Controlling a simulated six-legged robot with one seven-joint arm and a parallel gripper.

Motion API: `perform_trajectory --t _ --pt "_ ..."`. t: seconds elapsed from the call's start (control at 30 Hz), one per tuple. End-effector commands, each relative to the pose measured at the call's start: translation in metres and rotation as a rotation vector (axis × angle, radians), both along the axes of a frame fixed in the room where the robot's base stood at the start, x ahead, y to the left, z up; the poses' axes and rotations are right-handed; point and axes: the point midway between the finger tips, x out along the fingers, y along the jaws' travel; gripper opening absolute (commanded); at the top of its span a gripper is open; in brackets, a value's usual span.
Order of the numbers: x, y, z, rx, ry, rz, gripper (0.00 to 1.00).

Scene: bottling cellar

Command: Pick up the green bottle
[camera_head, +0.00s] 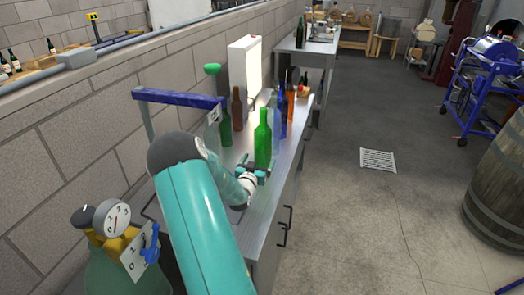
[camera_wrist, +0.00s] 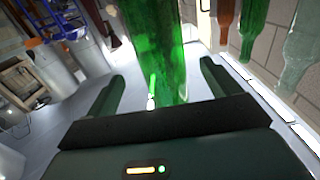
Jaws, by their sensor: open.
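A bright green bottle (camera_head: 263,140) stands upright near the front edge of a metal bench. My gripper (camera_head: 254,170) is low at its near side, with the fingers pointing toward it. In the wrist view the green bottle (camera_wrist: 155,50) rises just beyond my gripper (camera_wrist: 160,85), between the lines of the two spread fingers. The fingers are open and nothing is held. I cannot tell whether the bottle is partly between the fingertips. A darker green bottle (camera_head: 226,128) stands further left on the same bench.
The metal bench (camera_head: 259,209) also holds a brown bottle (camera_head: 238,109), a blue bottle (camera_head: 282,108), an orange bottle (camera_head: 290,100) and clear bottles close behind. A purple-blue bar (camera_head: 178,98) stands at the left. The floor to the right is mostly clear.

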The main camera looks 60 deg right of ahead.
Motion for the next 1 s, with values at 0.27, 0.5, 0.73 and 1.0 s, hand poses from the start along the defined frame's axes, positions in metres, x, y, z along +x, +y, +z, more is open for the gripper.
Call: perform_trajectory --t 0.27,0.5,0.73,1.0 --pt "0.006 -0.026 0.002 0.0 0.0 -0.001 0.89" --pt "0.014 -0.06 0.007 0.0 0.0 -0.002 0.89" --pt "0.017 -0.07 0.008 -0.001 -0.001 0.0 0.89" --pt "0.017 -0.07 0.008 -0.001 -0.001 -0.001 0.57"
